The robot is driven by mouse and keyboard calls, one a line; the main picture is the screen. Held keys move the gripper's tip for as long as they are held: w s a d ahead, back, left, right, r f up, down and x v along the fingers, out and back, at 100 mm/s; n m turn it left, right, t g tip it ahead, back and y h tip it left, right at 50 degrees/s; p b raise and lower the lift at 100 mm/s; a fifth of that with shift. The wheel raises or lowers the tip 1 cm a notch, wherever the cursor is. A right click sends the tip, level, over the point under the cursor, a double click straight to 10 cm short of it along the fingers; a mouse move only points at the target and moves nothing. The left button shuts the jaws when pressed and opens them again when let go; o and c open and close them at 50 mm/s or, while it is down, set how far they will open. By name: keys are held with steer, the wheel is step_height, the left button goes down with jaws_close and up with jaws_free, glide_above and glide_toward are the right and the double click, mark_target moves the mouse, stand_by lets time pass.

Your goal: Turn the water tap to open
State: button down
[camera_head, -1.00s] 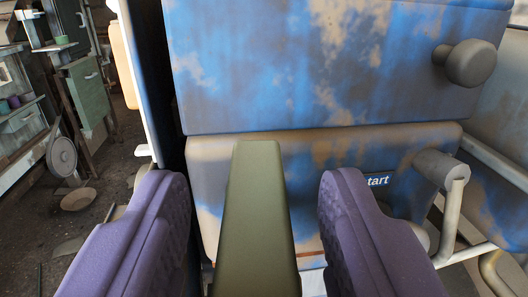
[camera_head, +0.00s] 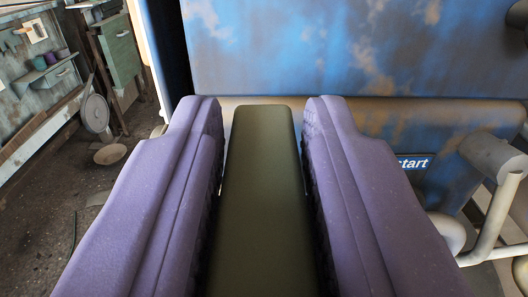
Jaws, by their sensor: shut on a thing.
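An olive-green flat bar (camera_head: 262,190), which looks like the water tap's handle, runs from the bottom of the view toward the blue machine. My gripper (camera_head: 265,125) has its two purple padded fingers on either side of the bar, close against it, and is shut on it.
A rusty blue machine (camera_head: 330,45) fills the view ahead, with a "start" label (camera_head: 414,163) and grey pipework (camera_head: 490,215) at right.

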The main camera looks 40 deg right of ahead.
stand_by(0.3)
steer(key=c, duration=1)
jaws_free()
steer(key=shift+o, duration=0.2)
steer(key=shift+s+a, duration=0.1)
steer(key=shift+a, duration=0.05)
steer(key=p+v, duration=0.1)
steer(key=v, duration=0.6)
steer(key=shift+s+a, duration=0.15)
steer(key=shift+s, duration=0.15)
